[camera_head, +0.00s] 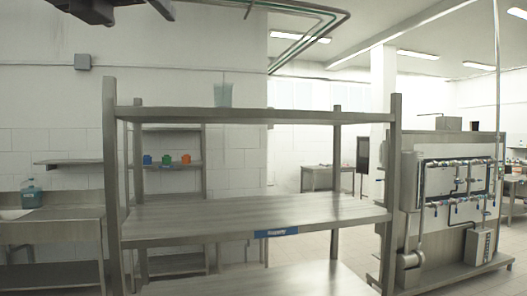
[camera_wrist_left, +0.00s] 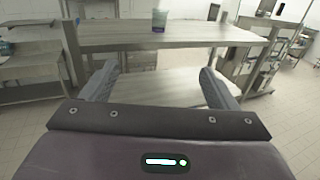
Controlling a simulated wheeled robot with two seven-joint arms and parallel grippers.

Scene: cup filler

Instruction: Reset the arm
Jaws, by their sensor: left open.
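My left gripper (camera_wrist_left: 158,78) shows in the left wrist view. Its two dark fingers are spread wide, with nothing between them. It faces a metal shelf rack, whose shelf edge lies beyond the fingertips. A translucent cup (camera_wrist_left: 159,20) stands upright on that shelf, beyond and apart from the fingers. In the head view a pale cup (camera_head: 223,94) stands on the top shelf of the rack (camera_head: 250,117).
The rack's middle shelf (camera_head: 250,215) is bare, with a blue label on its front edge. Behind it, a wall shelf holds small blue, green and orange items (camera_head: 167,160). A sink counter (camera_head: 50,225) stands left, and a piped metal unit (camera_head: 450,200) right.

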